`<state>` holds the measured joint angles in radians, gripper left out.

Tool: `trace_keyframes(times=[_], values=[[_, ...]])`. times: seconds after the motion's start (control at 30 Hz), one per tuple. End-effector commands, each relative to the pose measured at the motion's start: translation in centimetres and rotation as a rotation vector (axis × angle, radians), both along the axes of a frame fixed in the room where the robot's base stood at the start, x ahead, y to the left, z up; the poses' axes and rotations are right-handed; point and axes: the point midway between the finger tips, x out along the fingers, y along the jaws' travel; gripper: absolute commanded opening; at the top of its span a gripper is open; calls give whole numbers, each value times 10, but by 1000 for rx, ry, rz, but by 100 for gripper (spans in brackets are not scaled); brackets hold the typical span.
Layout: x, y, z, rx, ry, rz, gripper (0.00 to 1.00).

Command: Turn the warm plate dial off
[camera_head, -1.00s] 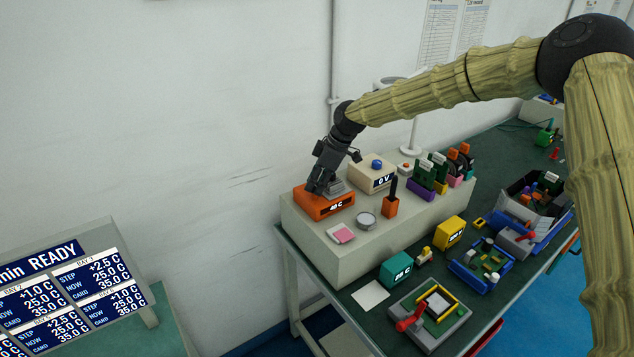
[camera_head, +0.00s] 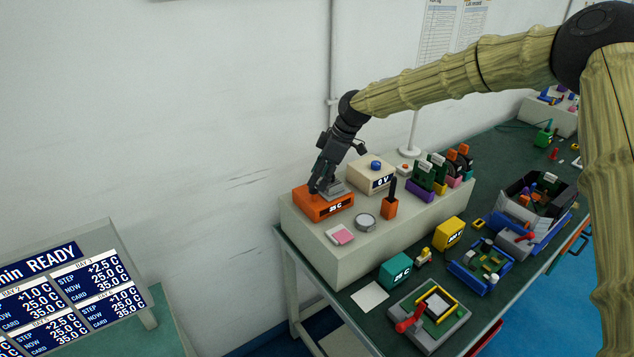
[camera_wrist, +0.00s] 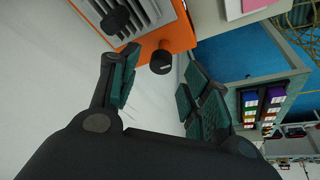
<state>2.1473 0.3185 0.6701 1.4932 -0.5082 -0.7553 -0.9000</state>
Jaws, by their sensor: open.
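The warm plate (camera_head: 328,207) is an orange box with a grey ribbed top and a front display, at the left end of the raised cream shelf. In the wrist view its orange body (camera_wrist: 180,35) is at the top. A black round dial (camera_wrist: 161,63) sticks out from its side, just beyond and between the fingertips. A second black knob (camera_wrist: 116,20) stands by the grey ribs. My gripper (camera_head: 319,186) is at the plate's left end, pointing down. In the wrist view its fingers (camera_wrist: 160,82) are spread, with nothing between the pads. The dial's pointer position cannot be made out.
A cream box with a blue button (camera_head: 375,165) stands behind the plate. An orange holder (camera_head: 389,208), a round dish (camera_head: 365,221) and a pink pad (camera_head: 341,235) are on the shelf to the right. The wall (camera_head: 150,120) is close on the left.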

Motion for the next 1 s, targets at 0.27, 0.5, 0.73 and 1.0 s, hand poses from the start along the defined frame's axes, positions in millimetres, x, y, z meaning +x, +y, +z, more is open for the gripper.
trace_keyframes(times=[0.27, 0.5, 0.73, 1.0], values=[[-3, -20, 49, 1, -3, 0, 47], [-5, -30, 74, 1, -1, 0, 47], [-6, -34, 82, 0, 0, 1, 47], [-6, -34, 82, 0, 0, 1, 47]])
